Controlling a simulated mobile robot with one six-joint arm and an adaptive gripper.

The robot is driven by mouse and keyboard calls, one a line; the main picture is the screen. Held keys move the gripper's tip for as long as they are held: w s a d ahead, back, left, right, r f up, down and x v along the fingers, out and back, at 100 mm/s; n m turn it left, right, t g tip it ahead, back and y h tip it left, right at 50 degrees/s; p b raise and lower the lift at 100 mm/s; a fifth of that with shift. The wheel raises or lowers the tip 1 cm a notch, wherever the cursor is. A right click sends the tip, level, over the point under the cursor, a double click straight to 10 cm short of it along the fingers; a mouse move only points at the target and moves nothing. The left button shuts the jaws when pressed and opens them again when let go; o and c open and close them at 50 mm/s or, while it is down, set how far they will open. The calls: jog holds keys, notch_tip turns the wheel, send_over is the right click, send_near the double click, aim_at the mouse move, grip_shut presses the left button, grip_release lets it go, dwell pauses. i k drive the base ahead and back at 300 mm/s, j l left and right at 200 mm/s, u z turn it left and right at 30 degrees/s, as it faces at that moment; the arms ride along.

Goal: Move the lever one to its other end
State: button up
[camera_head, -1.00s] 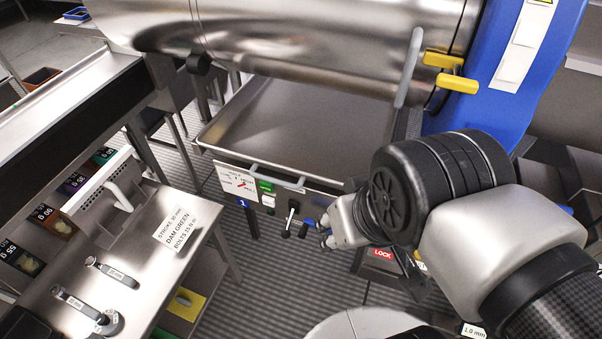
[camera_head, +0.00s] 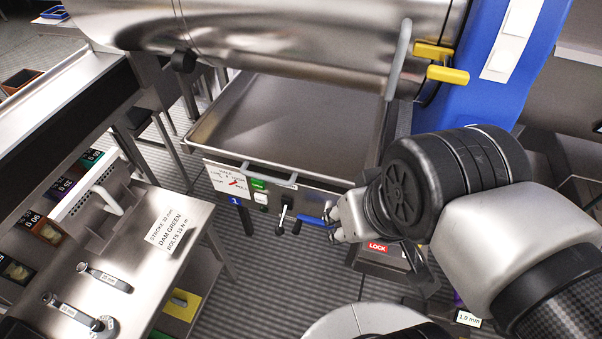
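A steel front panel (camera_head: 325,204) under the large tray carries a row of small handles. From left to right they are a silver lever with a dark knob (camera_head: 279,230), a black handle (camera_head: 297,226) and a blue handle (camera_head: 314,222). A blue plate marked 1 (camera_head: 235,201) is at the panel's left end; I cannot tell which handle is lever one. My gripper (camera_head: 333,223) is at the right of the row, its fingertips apart at the blue handle's right end. I cannot tell whether they touch it. My wrist hides the panel's right part.
The steel tray (camera_head: 200,132) and a big steel drum (camera_head: 300,45) are above and behind the panel. A blue post (camera_head: 470,100) with yellow handles stands at the right. A bench (camera_head: 140,262) with a sign stands at the left. A red LOCK label (camera_head: 377,247) is below my gripper.

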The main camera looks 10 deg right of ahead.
aim_at(280, 231)
jog(key=k+j+z, duration=0.15)
jog(key=k+j, duration=0.4)
jog(key=k+j+z, duration=0.2)
jog(key=k+j, duration=0.3)
jog(key=k+j+z, duration=0.15)
jog(key=k+j, duration=0.2)
jog(key=k, duration=0.35)
